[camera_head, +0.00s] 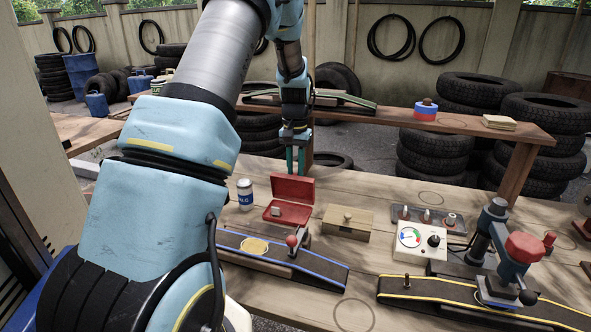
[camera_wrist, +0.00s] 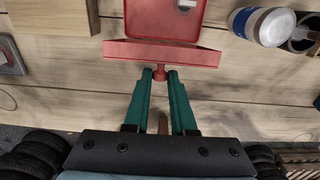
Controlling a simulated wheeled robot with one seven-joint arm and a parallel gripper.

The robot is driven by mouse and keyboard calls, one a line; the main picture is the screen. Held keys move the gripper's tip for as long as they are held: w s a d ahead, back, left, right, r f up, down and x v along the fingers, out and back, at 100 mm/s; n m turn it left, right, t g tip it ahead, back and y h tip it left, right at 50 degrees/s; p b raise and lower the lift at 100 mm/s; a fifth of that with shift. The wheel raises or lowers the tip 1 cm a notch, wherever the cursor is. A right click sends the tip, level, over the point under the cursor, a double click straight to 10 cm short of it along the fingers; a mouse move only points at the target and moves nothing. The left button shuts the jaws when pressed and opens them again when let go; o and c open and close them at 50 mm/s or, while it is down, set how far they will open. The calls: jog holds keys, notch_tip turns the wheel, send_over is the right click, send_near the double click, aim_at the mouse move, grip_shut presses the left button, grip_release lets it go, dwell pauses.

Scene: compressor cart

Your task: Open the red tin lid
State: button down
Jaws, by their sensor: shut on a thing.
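The red tin (camera_head: 270,217) stands on the wooden bench, and its red lid (camera_head: 293,189) is raised roughly upright at the tin's back edge. A small pale item shows inside the tin. In the wrist view the lid (camera_wrist: 135,50) is seen nearly edge-on across the open tin (camera_wrist: 162,22). My gripper (camera_head: 296,173) is behind the lid in the head view. In the wrist view its green fingers (camera_wrist: 160,72) are closed around the small red knob (camera_wrist: 160,77) on the lid's outer face.
A white can with a blue band (camera_head: 245,194) stands just left of the tin. A wooden box (camera_head: 346,222) is close on its right. A blue-edged ramp (camera_head: 320,270) with a red-knobbed lever (camera_head: 292,241) lies in front. A raised shelf (camera_head: 390,115) runs behind.

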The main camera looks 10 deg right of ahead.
jog(key=shift+w, duration=0.2)
jog(key=shift+w+d+f+g+p, duration=0.25)
jog(key=shift+w+d+p, duration=0.15)
jog(key=shift+w, duration=0.2)
jog(key=shift+w+d+f+g+p, duration=0.15)
jog(key=shift+w+d+f+p, duration=0.1)
jog(key=shift+w+p, duration=0.25)
jog(key=c, duration=0.8)
grip_release()
jog(key=shift+o, duration=0.2)
notch_tip(320, 180, up, 11)
jog(key=b, duration=0.2)
jog(key=shift+w+d+f, duration=0.15)
jog(key=shift+w+d, duration=0.05)
jog(key=shift+w, duration=0.2)
